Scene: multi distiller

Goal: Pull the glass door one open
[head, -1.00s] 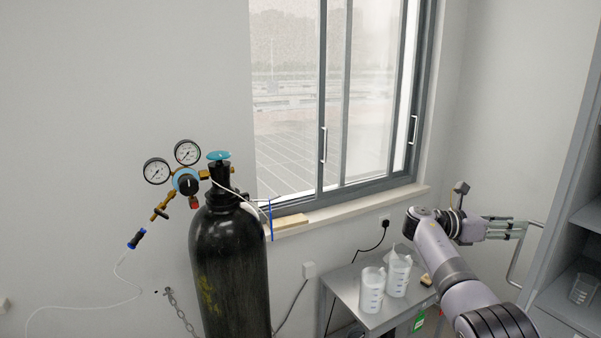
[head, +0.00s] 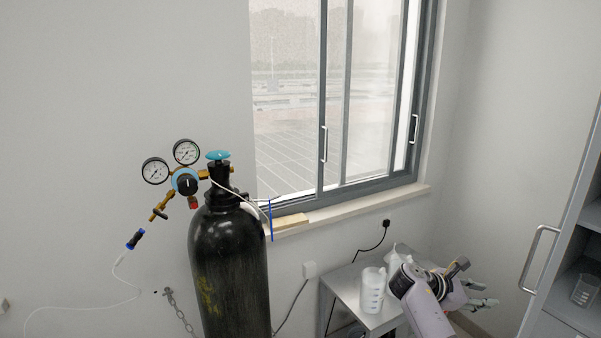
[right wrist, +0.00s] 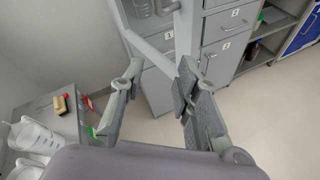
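The glass door (head: 578,190) is the grey-framed door at the right edge of the head view, with a long vertical bar handle (head: 537,258) near its left edge. Whether the door is shut or ajar is hard to tell there. My right gripper (head: 484,293) is to the left of the handle and lower in the picture, apart from it. In the right wrist view its two fingers (right wrist: 160,78) are spread, with nothing between them. A grey frame bar (right wrist: 150,48) runs beyond the fingers in that view. My left gripper is not in view.
A grey side table (head: 346,283) with plastic beakers (head: 372,290) stands left of my right arm. A black gas cylinder (head: 230,270) stands by the window. Grey drawers (right wrist: 222,45) stand beyond the fingers in the wrist view, with clear floor (right wrist: 275,115) in front.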

